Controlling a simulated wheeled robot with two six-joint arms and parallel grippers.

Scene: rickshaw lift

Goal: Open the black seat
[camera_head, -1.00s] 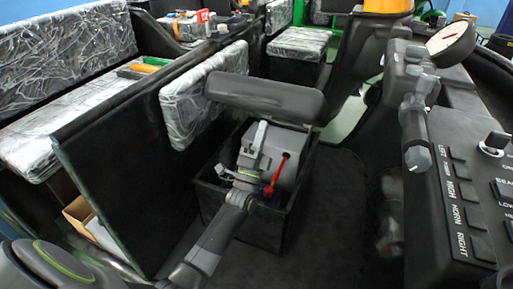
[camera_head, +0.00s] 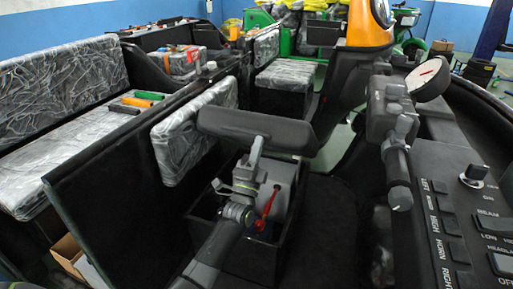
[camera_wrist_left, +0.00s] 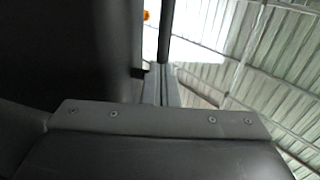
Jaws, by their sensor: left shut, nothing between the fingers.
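The black seat (camera_head: 258,130) is a padded slab above an open-topped black box (camera_head: 250,254). A gap shows between them, and a grey object with a red handle (camera_head: 267,202) is visible inside the box. My left gripper (camera_head: 257,150) points up at the seat's near edge, shut and empty. Its tips overlap that edge; I cannot tell whether they touch it. In the left wrist view the shut fingers (camera_wrist_left: 160,85) stand beside a dark surface, probably the seat (camera_wrist_left: 70,50). My right gripper is not in view.
A black panel (camera_head: 110,180) and plastic-wrapped cushions (camera_head: 195,135) stand to the left. Dark floor (camera_head: 325,235) is clear between.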

